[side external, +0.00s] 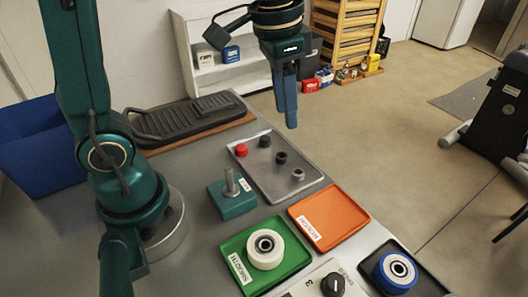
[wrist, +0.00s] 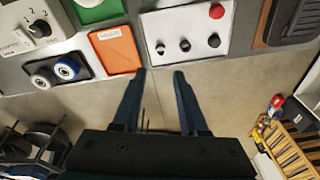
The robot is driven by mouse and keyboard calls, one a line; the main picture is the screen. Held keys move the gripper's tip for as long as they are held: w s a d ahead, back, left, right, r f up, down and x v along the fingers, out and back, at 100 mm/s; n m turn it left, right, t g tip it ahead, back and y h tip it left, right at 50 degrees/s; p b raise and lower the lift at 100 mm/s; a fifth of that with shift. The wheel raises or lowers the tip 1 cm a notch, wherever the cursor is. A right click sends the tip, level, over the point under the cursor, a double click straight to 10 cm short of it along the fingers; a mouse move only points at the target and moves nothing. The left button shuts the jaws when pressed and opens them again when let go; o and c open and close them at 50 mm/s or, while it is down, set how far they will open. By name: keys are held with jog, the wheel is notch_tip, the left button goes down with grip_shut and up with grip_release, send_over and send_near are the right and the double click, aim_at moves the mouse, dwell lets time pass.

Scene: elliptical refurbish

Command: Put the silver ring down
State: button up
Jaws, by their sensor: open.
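A small silver ring (side external: 298,174) lies on the grey tray (side external: 262,186), near its right corner in the side view. In the wrist view the silver ring (wrist: 160,49) is just beyond my fingertips in the picture. My gripper (side external: 290,122) is open and empty, held well above the table and away from the tray's far edge. In the wrist view my gripper (wrist: 159,74) shows bare floor between its two fingers.
A teal block with a metal post (side external: 232,194) stands beside the tray. A green tray (side external: 288,273) holds a white wheel (side external: 265,250). An orange tray (side external: 345,222) is empty. A black tray (side external: 425,283) holds a blue wheel (side external: 396,272). A dial box (side external: 333,285) sits in front.

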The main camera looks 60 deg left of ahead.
jog(key=s+f+n+t, duration=0.1)
jog(key=s+n+t, duration=0.2)
jog(key=s, duration=0.7)
jog(key=shift+s+a+t, duration=0.2)
jog(key=shift+t, duration=0.2)
